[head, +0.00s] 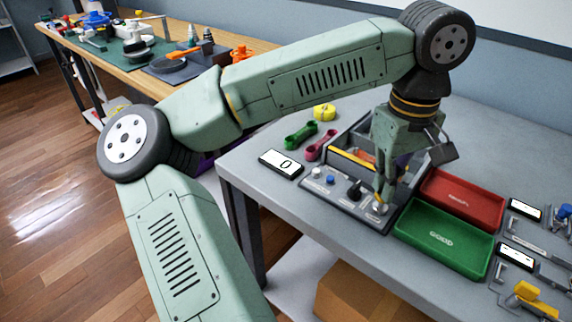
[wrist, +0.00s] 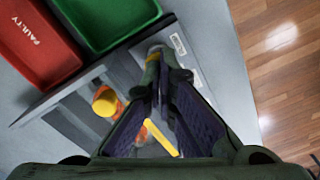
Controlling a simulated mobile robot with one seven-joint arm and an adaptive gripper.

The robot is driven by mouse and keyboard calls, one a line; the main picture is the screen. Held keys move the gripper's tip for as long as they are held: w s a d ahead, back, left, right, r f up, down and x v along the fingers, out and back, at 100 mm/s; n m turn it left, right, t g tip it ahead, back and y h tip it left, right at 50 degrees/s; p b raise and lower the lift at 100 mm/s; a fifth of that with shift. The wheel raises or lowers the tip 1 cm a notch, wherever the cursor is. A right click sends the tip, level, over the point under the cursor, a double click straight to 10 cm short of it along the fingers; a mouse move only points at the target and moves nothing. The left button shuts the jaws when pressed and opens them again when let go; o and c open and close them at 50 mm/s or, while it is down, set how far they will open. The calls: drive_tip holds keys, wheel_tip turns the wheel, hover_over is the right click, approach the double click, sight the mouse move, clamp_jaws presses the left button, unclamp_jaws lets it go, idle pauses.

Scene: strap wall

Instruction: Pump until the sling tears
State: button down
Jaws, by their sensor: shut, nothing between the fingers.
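My gripper (head: 381,200) is shut and empty, pointing down at the front right corner of a grey console (head: 346,203). Its tips are at or just above a small silvery control (head: 379,209); I cannot tell whether they touch it. In the wrist view the fingertips (wrist: 160,62) meet and cover that spot. The console also carries a black knob (head: 354,188) and a blue button (head: 330,180). A yellow bar (head: 350,158) and orange parts (head: 366,156) show in its open bay, partly hidden by my gripper. I cannot make out a sling or a tear. A white display (head: 281,163) reads 0.
A green GOOD tray (head: 444,240) and a red FAULTY tray (head: 462,198) lie right of the console. Green (head: 300,136) and pink (head: 321,145) dumbbell-shaped pieces and a yellow roll (head: 324,112) lie behind. Displays and tools line the right edge. A cluttered wooden bench (head: 150,30) stands at back left.

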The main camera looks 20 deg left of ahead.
drive_tip(key=shift+f+b, duration=0.5)
drive_tip(key=shift+f, duration=0.3)
drive_tip(key=shift+r, duration=0.25)
drive_tip(key=shift+r+p, duration=0.95)
drive_tip(key=shift+r, duration=0.1)
drive_tip(key=shift+f, duration=0.15)
